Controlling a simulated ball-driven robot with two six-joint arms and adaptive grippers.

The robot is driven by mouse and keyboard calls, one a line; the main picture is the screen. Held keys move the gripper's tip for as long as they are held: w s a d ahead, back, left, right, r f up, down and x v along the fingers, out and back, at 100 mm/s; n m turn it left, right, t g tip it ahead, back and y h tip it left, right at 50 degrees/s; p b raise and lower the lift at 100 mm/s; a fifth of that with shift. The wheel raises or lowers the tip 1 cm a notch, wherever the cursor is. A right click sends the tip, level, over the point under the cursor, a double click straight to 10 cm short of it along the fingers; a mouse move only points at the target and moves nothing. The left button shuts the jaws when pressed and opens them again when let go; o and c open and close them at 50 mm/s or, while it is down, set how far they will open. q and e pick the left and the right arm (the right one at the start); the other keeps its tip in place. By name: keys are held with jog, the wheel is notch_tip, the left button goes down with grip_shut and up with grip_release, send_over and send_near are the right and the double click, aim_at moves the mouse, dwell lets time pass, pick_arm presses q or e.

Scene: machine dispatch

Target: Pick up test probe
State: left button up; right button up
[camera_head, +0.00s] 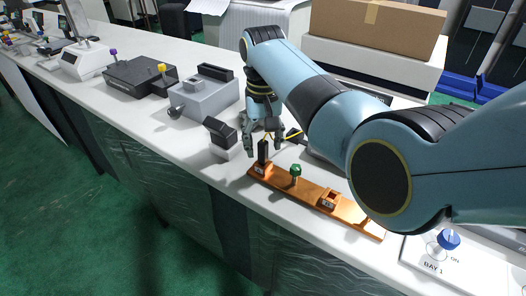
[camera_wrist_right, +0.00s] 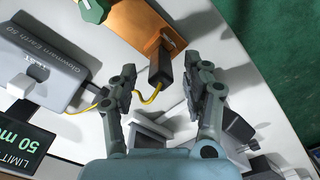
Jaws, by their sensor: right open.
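The test probe (camera_head: 263,152) is black and stands upright at the left end of an orange rack (camera_head: 313,196). In the right wrist view the probe (camera_wrist_right: 160,66) has a yellow cable running to the left. My right gripper (camera_head: 264,146) is open, with its fingers on either side of the probe in the head view. In the wrist view the open fingers (camera_wrist_right: 167,76) show a gap around the probe's near end; I cannot tell whether either finger touches it. My left gripper is not in view.
A green-knobbed piece (camera_head: 296,171) stands mid-rack. A small black-topped device (camera_head: 221,136) and a grey machine (camera_head: 203,97) stand to the left on the white bench. A grey tester (camera_wrist_right: 40,68) lies by the cable. A blue knob (camera_head: 449,239) is at right.

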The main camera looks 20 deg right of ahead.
jog(key=shift+w+f, duration=0.1)
jog(key=shift+f, duration=0.55)
jog(key=c, duration=0.4)
grip_shut()
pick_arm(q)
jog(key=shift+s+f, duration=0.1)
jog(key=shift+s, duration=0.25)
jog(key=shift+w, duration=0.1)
pick_arm(e)
jog(key=shift+r, duration=0.15)
